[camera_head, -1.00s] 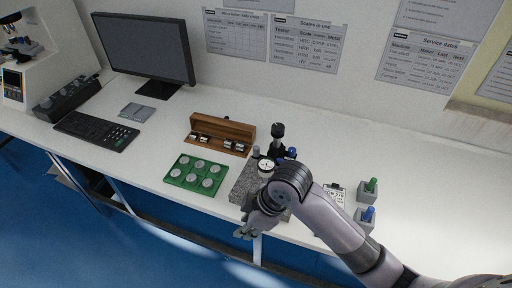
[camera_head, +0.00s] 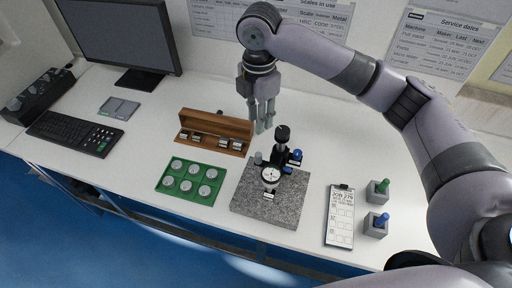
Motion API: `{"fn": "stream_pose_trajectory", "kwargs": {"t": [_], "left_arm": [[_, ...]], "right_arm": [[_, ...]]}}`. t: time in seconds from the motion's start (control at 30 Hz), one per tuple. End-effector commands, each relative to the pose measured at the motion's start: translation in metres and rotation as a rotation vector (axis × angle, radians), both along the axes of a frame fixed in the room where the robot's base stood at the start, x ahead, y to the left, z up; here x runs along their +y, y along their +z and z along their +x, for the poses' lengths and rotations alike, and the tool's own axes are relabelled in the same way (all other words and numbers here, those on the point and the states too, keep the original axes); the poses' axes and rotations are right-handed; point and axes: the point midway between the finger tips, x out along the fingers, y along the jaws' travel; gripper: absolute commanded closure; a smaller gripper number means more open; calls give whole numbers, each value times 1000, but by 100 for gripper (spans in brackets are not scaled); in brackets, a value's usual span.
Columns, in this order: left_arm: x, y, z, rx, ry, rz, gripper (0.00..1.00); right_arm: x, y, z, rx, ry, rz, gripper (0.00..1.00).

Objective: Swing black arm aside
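A dial-gauge stand stands on a speckled grey granite plate (camera_head: 285,209) at the middle of the bench. It has a black upright with a black knob (camera_head: 282,133) on top, a black arm (camera_head: 281,155), a blue knob (camera_head: 296,155) and a white round dial (camera_head: 270,175) towards the front. My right gripper (camera_head: 264,128) points down just behind and left of the black knob, apparently apart from it. Nothing shows between its fingers, but their gap is unclear from this angle. My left gripper is not in view.
A wooden box (camera_head: 215,132) with metal blocks and a green tray (camera_head: 167,188) of round discs are left of the plate. A clipboard (camera_head: 340,217) and two holders with green (camera_head: 382,186) and blue (camera_head: 381,220) handles are right. Bench behind the clipboard is clear.

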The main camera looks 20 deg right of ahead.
Motion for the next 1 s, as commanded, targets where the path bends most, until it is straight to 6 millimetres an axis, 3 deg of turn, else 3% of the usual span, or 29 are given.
{"fn": "stream_pose_trajectory", "kwargs": {"t": [0.1, 0.2, 0.27, 0.37, 0.5, 0.63, 0.8, 1.0], "left_arm": [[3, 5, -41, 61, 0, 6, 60], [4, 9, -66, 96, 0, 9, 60], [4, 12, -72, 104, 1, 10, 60], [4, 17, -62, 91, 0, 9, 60], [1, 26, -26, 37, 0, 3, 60], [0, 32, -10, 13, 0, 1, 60], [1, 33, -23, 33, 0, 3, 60], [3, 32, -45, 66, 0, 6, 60]], "right_arm": [[0, -22, -1, 4, 0, 0, 74], [0, -45, -2, 5, -1, -1, 74], [-1, -58, -1, 4, -3, 0, 74], [0, -80, -1, 3, -1, -1, 74], [0, -109, -2, 3, -2, 0, 74], [0, -131, -1, 1, -1, 1, 74], [0, -148, -1, -1, -1, 0, 74], [0, -154, -1, -3, 0, 1, 74]]}}
